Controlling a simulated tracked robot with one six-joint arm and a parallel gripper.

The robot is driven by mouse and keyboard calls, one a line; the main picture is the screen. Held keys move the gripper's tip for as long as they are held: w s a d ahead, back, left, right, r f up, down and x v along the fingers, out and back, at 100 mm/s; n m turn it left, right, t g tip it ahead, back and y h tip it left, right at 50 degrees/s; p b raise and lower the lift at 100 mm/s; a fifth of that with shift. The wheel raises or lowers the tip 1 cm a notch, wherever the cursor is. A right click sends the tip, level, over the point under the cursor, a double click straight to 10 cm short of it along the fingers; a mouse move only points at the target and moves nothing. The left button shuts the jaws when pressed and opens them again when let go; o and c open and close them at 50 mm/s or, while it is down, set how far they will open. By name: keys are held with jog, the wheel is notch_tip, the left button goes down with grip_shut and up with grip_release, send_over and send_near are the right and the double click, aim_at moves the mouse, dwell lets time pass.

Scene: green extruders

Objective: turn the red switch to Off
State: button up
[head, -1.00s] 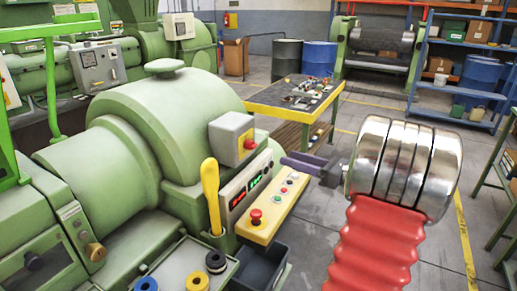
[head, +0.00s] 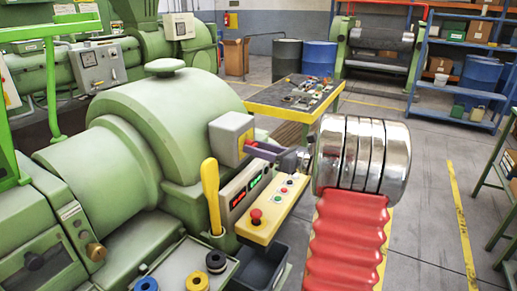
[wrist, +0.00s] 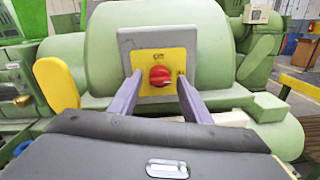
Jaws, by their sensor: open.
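The red switch (wrist: 160,76) is a round knob on a yellow plate (wrist: 176,60) set in a grey box (wrist: 128,42). In the wrist view the knob sits between the tips of my gripper (wrist: 155,92), whose two purple fingers are apart. I cannot tell whether the fingers touch it. The lettering on the plate is too small to read surely.
Below the box is a yellow control panel (head: 273,210) with a red mushroom button (head: 256,215) and lit displays. A yellow lever (head: 211,193) stands left of it. The large green machine (head: 150,130) fills the left. Open floor (head: 430,230) lies to the right.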

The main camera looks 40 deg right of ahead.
jog(key=shift+w, duration=0.15)
jog(key=c, duration=0.9)
jog(key=shift+d, duration=0.1)
jog(key=shift+c, duration=0.6)
